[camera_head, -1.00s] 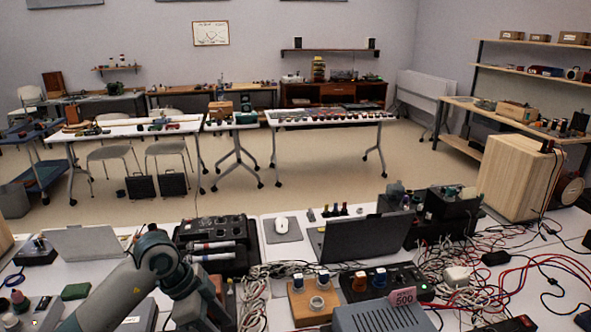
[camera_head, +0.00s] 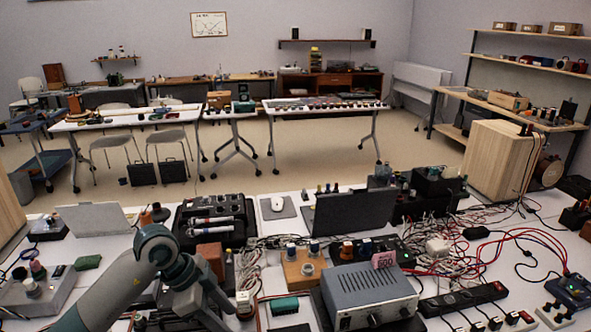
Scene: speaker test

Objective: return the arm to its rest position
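My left arm comes in from the lower left, with a grey upper link and a teal joint, and bends down toward the bottom edge. My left gripper (camera_head: 205,312) is at the lower end of this arm, low over the cluttered bench. Its fingertips are not clear, so I cannot tell whether it is open or holds anything. My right arm and gripper are not in view.
The bench holds a grey-blue power supply (camera_head: 368,297), a dark laptop (camera_head: 350,212), a wooden block with knobs (camera_head: 300,268) and a black case (camera_head: 215,222). Tangled cables (camera_head: 465,250) cover the right. A tall wooden box (camera_head: 495,162) stands at the back right. The floor (camera_head: 310,150) behind is open.

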